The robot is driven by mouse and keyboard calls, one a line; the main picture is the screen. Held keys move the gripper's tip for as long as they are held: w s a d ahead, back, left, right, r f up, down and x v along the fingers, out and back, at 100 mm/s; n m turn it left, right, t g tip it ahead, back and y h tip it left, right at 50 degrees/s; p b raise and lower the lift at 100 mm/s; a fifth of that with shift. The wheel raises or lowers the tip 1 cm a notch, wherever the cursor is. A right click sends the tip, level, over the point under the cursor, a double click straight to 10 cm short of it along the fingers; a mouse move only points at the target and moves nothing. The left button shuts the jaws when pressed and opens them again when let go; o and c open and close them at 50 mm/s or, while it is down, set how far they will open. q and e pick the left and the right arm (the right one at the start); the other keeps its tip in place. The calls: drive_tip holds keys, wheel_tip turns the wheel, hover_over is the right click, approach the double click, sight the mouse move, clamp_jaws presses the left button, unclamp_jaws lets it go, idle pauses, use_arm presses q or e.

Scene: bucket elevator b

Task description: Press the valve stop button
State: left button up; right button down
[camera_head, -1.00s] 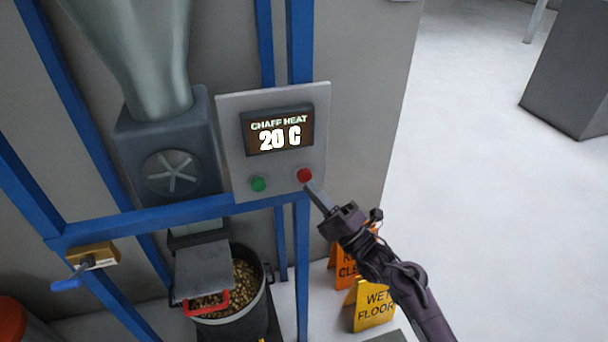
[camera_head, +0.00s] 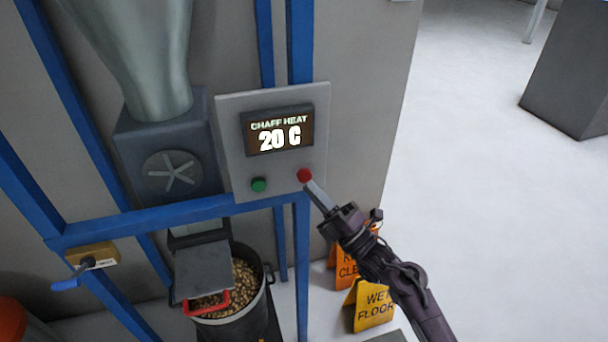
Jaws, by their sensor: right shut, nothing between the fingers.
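A grey control panel (camera_head: 232,133) is mounted on the blue frame, with a display (camera_head: 278,130) reading "CHAFF HEAT 20 C". Below the display are a green button (camera_head: 259,184) on the left and a red button (camera_head: 304,175) on the right. My right gripper (camera_head: 312,187) is shut and empty. Its fingertips are at the lower right edge of the red button; I cannot tell whether they touch it. My left gripper is not in view.
A bucket of brown pellets (camera_head: 243,285) stands below a chute with a red handle (camera_head: 207,304). A blue-handled valve (camera_head: 92,256) is on the frame at left. Open floor lies to the right.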

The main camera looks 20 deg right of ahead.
idle(0.4)
drive_tip(key=shift+w+b, duration=0.45)
drive_tip(key=shift+w, duration=0.05)
drive_tip(key=shift+w+b, duration=0.55)
drive_tip(key=shift+w, duration=0.05)
idle(0.7)
drive_tip(key=shift+s, duration=0.15)
drive_tip(key=shift+s+p, duration=0.35)
drive_tip(key=shift+s, duration=0.6)
